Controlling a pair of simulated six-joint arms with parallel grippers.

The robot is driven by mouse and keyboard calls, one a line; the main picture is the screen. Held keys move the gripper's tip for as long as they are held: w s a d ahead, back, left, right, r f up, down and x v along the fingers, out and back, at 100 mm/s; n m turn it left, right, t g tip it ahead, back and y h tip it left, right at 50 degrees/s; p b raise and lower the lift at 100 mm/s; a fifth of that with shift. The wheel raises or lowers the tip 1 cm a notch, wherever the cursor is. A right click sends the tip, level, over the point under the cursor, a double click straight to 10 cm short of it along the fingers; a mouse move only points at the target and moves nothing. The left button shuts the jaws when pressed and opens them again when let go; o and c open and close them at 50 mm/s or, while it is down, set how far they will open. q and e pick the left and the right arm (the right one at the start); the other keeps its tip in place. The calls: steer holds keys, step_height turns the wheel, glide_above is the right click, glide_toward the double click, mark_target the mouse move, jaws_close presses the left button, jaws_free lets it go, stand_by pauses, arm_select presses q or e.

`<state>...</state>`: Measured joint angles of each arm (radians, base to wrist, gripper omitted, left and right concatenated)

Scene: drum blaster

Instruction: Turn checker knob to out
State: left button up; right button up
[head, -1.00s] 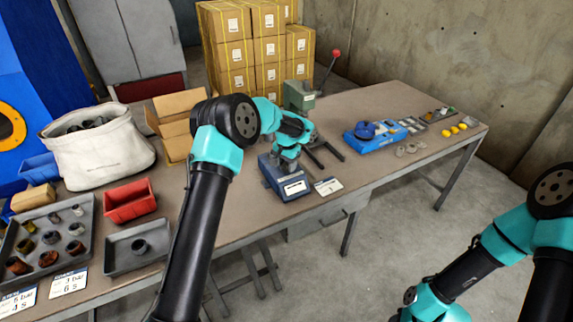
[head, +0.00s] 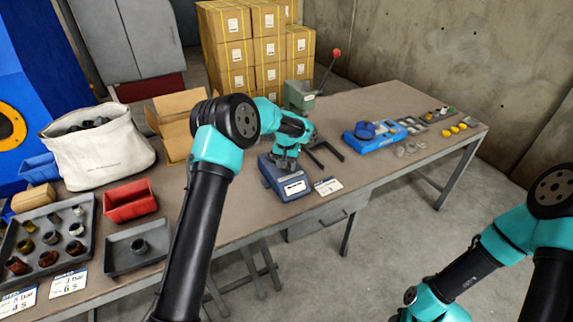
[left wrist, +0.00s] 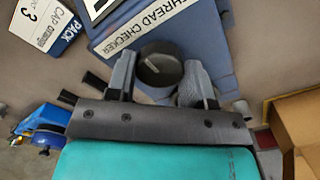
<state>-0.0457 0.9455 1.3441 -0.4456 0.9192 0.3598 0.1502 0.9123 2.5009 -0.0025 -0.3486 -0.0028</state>
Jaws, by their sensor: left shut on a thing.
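The thread checker (head: 287,182) is a blue box with a white label, standing on the bench near its front edge. In the left wrist view its label on the blue body (left wrist: 200,32) reads "THREAD CHECKER". A dark round knob (left wrist: 160,68) with a light pointer line sits on it. My left gripper (left wrist: 160,80) has its two grey fingers on either side of the knob, shut on it. In the head view my left gripper (head: 286,155) is over the checker and hides the knob. My right arm is at the lower right, with its gripper out of view.
A card (head: 328,186) lies right of the checker. A green press (head: 300,96) with a red-tipped lever stands behind. Left are a red bin (head: 130,200), a grey tray (head: 137,258) and a white sack (head: 98,158). A blue fixture (head: 377,138) is to the right.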

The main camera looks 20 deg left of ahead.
arm_select(q)
steer(key=o, duration=0.9)
step_height(320, 180, up, 17)
steer(key=shift+r, duration=0.2)
stand_by(0.4)
